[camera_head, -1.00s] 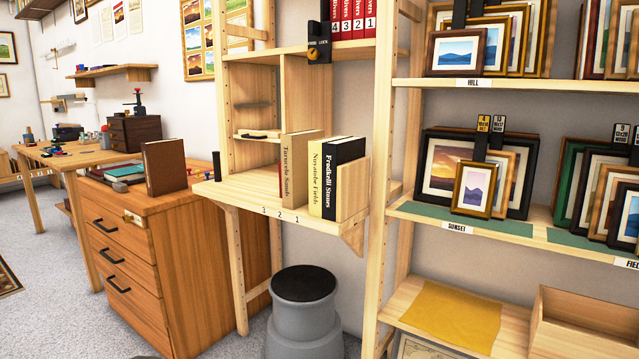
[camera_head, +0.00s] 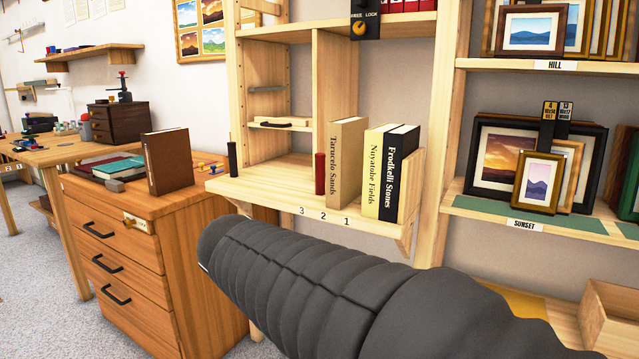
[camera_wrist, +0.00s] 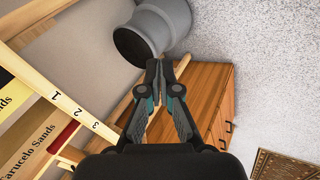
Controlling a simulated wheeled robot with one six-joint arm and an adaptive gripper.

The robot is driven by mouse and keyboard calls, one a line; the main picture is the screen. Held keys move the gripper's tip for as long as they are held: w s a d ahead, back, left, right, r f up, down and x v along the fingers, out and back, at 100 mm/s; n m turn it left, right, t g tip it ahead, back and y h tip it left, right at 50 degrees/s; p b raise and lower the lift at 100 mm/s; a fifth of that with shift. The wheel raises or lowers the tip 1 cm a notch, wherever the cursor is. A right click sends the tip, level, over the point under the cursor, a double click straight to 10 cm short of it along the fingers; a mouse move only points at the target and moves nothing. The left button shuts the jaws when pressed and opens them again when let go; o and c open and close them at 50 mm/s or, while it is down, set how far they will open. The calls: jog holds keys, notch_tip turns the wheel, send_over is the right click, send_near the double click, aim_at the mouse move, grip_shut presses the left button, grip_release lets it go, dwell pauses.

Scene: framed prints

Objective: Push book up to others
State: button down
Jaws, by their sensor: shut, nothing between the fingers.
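The tan book "Tarucelo Sands" (camera_head: 346,162) stands upright on the light wood shelf (camera_head: 275,190). To its right stand the yellow book "Nuvatobe Fields" (camera_head: 373,175) and the black book "Frodkelli Stones" (camera_head: 402,175), side by side against a wooden end panel. A narrow gap seems to separate the tan book from the yellow one. The tan book also shows at the lower left of the wrist view (camera_wrist: 30,150). My gripper (camera_wrist: 159,66) is shut and empty, out in front of the shelf edge and apart from the books. In the head view my arm hides the area below the shelf.
A red upright piece (camera_head: 320,173) stands just left of the tan book, and a black post (camera_head: 232,156) at the shelf's left end. A brown book (camera_head: 167,162) stands on the drawer cabinet (camera_head: 130,265). Framed prints fill the right shelves.

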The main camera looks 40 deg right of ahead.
jog(key=w+d+r+g+h, duration=0.1)
jog(key=w+d+r+h, duration=0.5)
jog(key=w+d, duration=0.3)
jog(key=w+d+r+g+h, duration=0.1)
jog(key=w+d+r+h, duration=0.5)
jog(key=w, duration=0.6)
jog(key=d, duration=0.9)
jog(key=shift+w+d+r, duration=0.15)
jog(key=shift+d+r, duration=0.05)
jog(key=shift+d, duration=0.2)
jog(key=shift+b, duration=0.3)
